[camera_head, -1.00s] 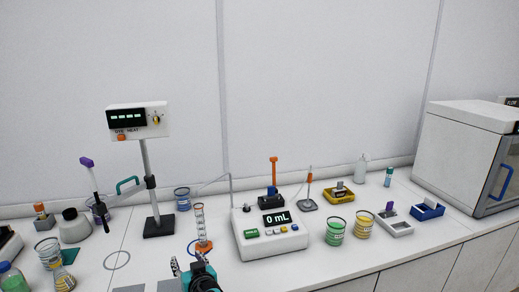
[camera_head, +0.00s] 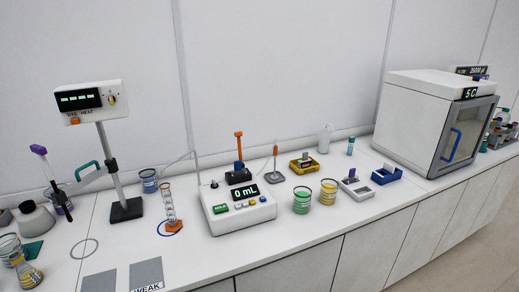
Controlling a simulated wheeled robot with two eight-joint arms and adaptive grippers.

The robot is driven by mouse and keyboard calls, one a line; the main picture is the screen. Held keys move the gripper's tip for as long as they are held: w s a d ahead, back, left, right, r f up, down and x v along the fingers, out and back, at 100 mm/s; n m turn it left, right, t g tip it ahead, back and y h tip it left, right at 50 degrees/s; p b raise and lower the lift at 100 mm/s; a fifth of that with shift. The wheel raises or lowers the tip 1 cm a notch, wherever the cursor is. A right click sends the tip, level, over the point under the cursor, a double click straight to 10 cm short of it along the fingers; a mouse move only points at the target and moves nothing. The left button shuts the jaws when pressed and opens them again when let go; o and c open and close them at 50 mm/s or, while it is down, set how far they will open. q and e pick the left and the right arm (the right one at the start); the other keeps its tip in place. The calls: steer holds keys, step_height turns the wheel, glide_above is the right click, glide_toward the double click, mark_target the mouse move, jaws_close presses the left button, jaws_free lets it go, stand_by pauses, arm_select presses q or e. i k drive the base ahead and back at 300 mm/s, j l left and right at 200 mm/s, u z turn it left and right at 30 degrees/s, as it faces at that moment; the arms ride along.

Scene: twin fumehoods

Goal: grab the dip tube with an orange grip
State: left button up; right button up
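One is an orange T-topped piece (camera_head: 239,143) in a dark block holder (camera_head: 238,176). The other is a thin rod with an orange grip (camera_head: 276,150) on a small grey base (camera_head: 273,178). I cannot tell for sure which is the dip tube. Both stand apart from any gripper. Neither of my grippers is in view.
The white dispenser (camera_head: 238,213) reading 0 mL stands in front. Green (camera_head: 302,204) and yellow (camera_head: 328,195) beakers stand to its right, a measuring cylinder (camera_head: 168,203) to its left. A white cooler (camera_head: 421,125) is at right. The front bench edge is mostly clear.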

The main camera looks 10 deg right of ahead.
mark_target(274, 177)
steer(key=i+z, duration=0.25)
steer(key=z, duration=0.25)
steer(key=i+j+z, duration=0.1)
steer(key=i+z, duration=0.15)
steer(key=z, duration=0.25)
